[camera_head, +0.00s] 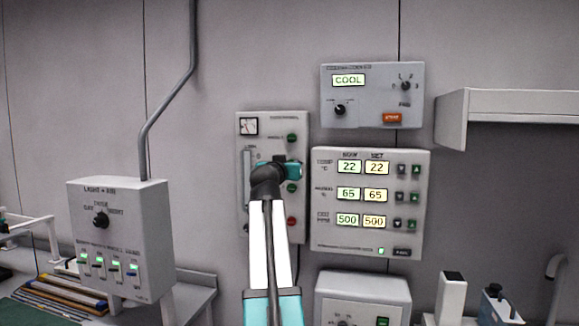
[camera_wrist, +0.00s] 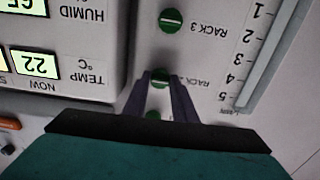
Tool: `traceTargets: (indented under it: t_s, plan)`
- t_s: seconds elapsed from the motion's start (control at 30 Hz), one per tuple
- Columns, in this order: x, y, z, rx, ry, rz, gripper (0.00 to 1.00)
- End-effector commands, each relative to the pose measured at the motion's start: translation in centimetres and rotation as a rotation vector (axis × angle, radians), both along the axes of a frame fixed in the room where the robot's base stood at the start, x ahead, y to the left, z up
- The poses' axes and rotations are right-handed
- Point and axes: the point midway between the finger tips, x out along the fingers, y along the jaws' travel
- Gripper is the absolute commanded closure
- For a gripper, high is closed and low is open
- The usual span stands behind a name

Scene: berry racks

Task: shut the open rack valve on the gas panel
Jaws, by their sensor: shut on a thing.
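The gas panel (camera_head: 243,222) is a pale upright plate on the wall, with a gauge at its top left and a scale down its left side. In the wrist view, which is upside down, the green rack 2 valve knob (camera_wrist: 160,76) sits between the fingertips of my gripper (camera_wrist: 160,82), which is shut on it. Its pale line looks roughly level. The green rack 3 knob (camera_wrist: 172,20) is free, its line also roughly level. Another green knob (camera_wrist: 152,116) is partly hidden between the fingers. In the head view my gripper (camera_head: 280,160) covers the panel's middle.
A climate display (camera_head: 321,235) is mounted close to the panel's right, with a cooling box (camera_head: 360,112) above it. A light box (camera_head: 150,240) with switches stands at the left. A red knob (camera_head: 291,222) is low on the gas panel. A shelf (camera_head: 510,103) projects at the right.

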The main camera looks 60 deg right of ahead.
Motion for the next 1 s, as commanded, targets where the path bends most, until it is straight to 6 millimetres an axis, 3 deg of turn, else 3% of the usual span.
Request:
traceTargets:
  t_s: [0.17,0.2,0.3,0.73,1.0]
  plan:
    - [-0.1,0.0,-0.3,0.004,0.002,-0.003,0.98]
    - [-0.1,0.0,-0.3,0.004,0.002,-0.003,0.71]
    - [-0.1,0.0,-0.2,0.004,0.001,-0.002,0.57]
    - [-0.2,0.3,-0.1,0.001,-0.001,-0.001,0.57]
    - [-0.9,2.5,-0.3,0.000,-0.001,0.000,0.57]
